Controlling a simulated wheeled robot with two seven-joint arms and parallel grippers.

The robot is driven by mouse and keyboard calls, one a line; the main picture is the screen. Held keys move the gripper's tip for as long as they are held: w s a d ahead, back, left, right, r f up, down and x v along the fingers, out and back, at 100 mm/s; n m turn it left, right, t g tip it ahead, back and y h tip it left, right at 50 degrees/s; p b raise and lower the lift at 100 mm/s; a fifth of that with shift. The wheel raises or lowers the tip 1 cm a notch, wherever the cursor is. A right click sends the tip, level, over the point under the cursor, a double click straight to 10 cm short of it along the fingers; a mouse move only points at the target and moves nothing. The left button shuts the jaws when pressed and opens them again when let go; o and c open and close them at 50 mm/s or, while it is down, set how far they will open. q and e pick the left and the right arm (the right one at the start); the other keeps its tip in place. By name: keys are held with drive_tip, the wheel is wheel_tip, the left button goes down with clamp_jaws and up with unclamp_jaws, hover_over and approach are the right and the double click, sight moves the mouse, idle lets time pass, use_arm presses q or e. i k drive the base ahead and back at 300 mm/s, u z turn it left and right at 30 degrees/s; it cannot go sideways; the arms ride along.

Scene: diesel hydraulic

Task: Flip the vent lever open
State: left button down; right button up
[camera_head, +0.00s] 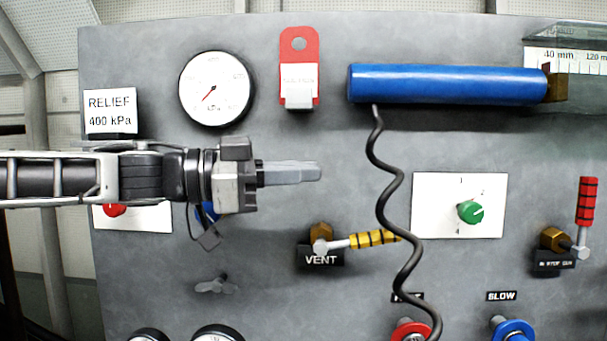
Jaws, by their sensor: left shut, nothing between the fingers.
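The vent lever (372,239) has a yellow and black striped grip and points right, nearly level, from a brass valve body (321,233). A black VENT label (320,259) sits just below the pivot. The far end of the grip meets the black coiled cable in the picture. My left gripper (318,171) comes in from the left, above the valve body and up-left of the grip. It points right, its fingers are shut with nothing between them, and it appears apart from the lever. My right gripper is not in view.
A black coiled cable (386,203) hangs from the blue cylinder (450,84) past the lever's end. A white plate with a green knob (469,211) is to the right. A red-striped lever (587,202) stands upright at far right. A gauge (215,89) and red tag (299,50) are above.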

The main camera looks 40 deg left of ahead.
sight(381, 236)
drive_tip(key=k, duration=1)
